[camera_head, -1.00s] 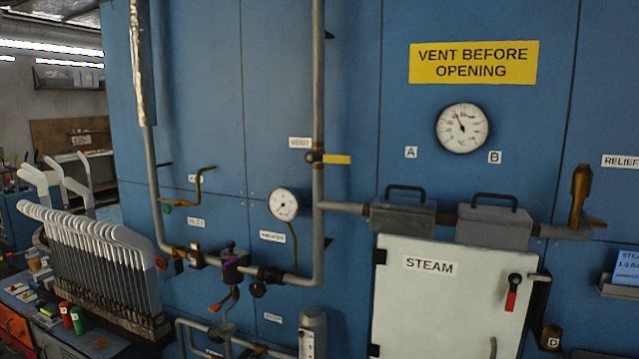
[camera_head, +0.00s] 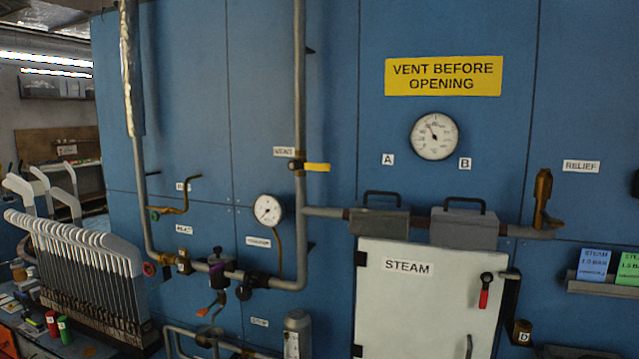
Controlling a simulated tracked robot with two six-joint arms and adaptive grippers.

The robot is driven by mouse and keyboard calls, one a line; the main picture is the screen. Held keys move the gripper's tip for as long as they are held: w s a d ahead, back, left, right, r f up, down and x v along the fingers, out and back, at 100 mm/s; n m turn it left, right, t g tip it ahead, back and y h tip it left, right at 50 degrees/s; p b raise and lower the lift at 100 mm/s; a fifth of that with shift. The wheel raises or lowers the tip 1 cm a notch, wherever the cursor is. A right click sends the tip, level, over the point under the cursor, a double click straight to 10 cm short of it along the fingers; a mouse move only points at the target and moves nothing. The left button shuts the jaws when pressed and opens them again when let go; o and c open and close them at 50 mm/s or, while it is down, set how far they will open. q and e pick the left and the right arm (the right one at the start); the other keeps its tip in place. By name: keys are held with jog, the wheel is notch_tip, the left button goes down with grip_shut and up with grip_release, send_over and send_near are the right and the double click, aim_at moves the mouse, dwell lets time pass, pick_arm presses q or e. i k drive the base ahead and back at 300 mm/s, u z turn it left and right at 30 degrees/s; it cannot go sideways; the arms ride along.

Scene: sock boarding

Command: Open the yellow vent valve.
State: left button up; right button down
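The yellow vent valve handle (camera_head: 317,167) sticks out horizontally to the right from a brass-coloured valve body on the grey vertical pipe (camera_head: 299,90). It lies across the pipe. A small white label reading VENT (camera_head: 284,151) is just left of it. The pressure gauge (camera_head: 434,136) under the yellow VENT BEFORE OPENING sign (camera_head: 443,76) has its needle pointing to the upper left. Neither of my grippers is in view.
Below right is the white STEAM door (camera_head: 425,285) with a red-tipped handle (camera_head: 484,291). A small gauge (camera_head: 268,209) and pipes with valves (camera_head: 217,268) are lower left. White sock boards (camera_head: 90,255) stand at far left. The panel around the vent handle is clear.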

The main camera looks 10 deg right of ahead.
aim_at(293, 165)
jog(key=z, duration=0.05)
jog(key=i, duration=0.9)
jog(key=u, duration=0.1)
